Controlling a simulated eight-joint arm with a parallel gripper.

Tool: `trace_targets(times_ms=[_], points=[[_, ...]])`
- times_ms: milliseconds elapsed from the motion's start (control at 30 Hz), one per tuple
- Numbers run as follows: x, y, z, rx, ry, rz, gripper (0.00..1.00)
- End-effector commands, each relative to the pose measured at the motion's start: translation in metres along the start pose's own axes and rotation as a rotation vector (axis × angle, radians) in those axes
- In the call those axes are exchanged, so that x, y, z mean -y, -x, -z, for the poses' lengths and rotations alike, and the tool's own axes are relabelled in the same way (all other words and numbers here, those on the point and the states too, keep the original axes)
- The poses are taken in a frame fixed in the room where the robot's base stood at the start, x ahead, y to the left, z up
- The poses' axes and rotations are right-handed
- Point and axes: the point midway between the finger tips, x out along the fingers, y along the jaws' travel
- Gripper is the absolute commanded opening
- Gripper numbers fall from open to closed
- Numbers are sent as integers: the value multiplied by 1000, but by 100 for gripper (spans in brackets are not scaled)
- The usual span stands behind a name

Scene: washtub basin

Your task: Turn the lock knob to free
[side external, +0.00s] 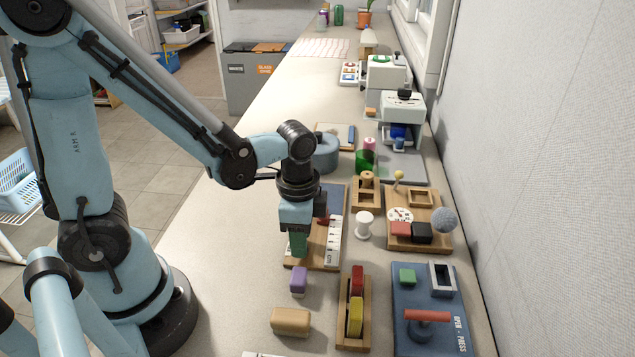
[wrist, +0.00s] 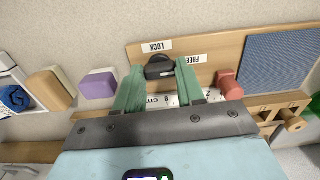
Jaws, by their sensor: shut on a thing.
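A wooden board (wrist: 215,45) carries a black knob (wrist: 159,70), with a LOCK label (wrist: 157,46) directly above it in the wrist view and a FREE label (wrist: 194,59) to its right. My gripper (wrist: 158,67) has its two green fingers on either side of the knob, shut on it. The knob appears closer to the LOCK label; which way it points is hard to tell. In the side external view, my gripper (side external: 297,244) reaches down at the board (side external: 327,263), and the fingers hide the knob.
A red peg (wrist: 229,82) and a blue panel (wrist: 279,62) are on the same board. A purple block (side external: 298,281) and a tan block (side external: 290,321) lie on the counter nearby. A wooden tray (side external: 343,337) holds red and yellow pieces. A white spool (side external: 364,226) stands right of the board.

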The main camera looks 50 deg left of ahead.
Motion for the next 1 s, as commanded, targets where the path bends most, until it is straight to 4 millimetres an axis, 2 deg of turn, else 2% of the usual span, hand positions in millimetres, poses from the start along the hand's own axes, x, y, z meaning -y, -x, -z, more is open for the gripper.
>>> trace_targets(times_ms=[633,667,700,800,1000], points=[[0,0,0,0,-49,0,8],[0,0,0,0,-48,0,43],[0,0,0,0,-48,0,49],[0,0,0,0,-48,0,64],[0,0,0,0,-47,0,64]])
